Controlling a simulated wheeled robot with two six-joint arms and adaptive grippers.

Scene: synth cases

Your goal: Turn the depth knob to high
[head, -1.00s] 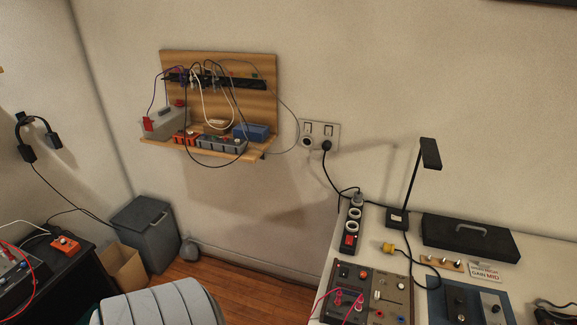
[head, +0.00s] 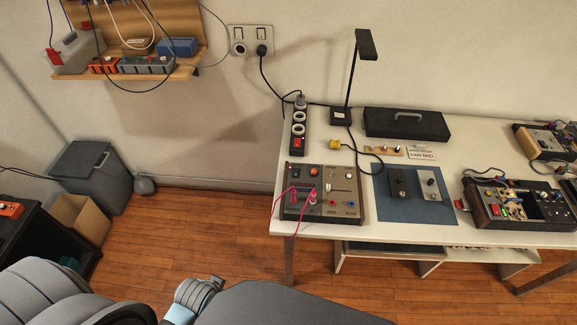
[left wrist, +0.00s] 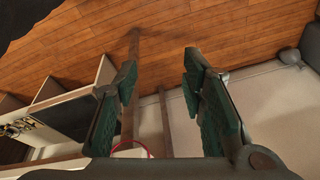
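Several small synth boxes with knobs stand on the white table (head: 420,232) at the right of the head view. One is a wood-sided box (head: 322,205) with pink cables. Two small units, a dark one (head: 401,183) and a grey one (head: 431,186), sit on a blue mat (head: 385,208). A box with a green light (head: 487,215) is at the right. Knob labels are too small to read, so I cannot tell which knob is depth. My left gripper (left wrist: 158,75) is open and empty in the left wrist view, over the floor and table edge. My right gripper is not in view.
A desk lamp (head: 366,48), a black case (head: 420,124), a power strip (head: 298,130) and a sign (head: 420,152) stand behind the boxes. A wall shelf (head: 185,70) is upper left. A grey bin (head: 92,175) and cardboard box (head: 82,218) stand on the floor.

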